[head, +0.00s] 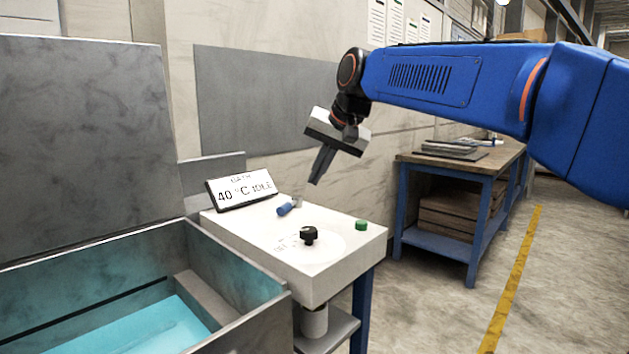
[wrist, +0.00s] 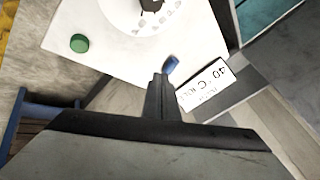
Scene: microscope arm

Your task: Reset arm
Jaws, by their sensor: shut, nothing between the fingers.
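My gripper (head: 315,180) is in the air above the back part of a white control box (head: 330,277). Its fingers are shut and empty and point down. In the wrist view the fingertips (wrist: 160,80) show over the box's edge, close in the picture to a blue-handled lever (wrist: 171,66). The lever (head: 286,208) stands tilted near the display and is apart from my gripper in the head view. A black knob (head: 309,235) on a dial and a green button (head: 361,225) are on the box top. The display (head: 241,190) reads 40 °C IDLE.
An open metal bath (head: 232,331) with blue-green liquid stands to the left, its raised grey lid (head: 85,135) behind it. A workbench (head: 470,165) with blue legs stands behind to the right. The air above the box is otherwise clear.

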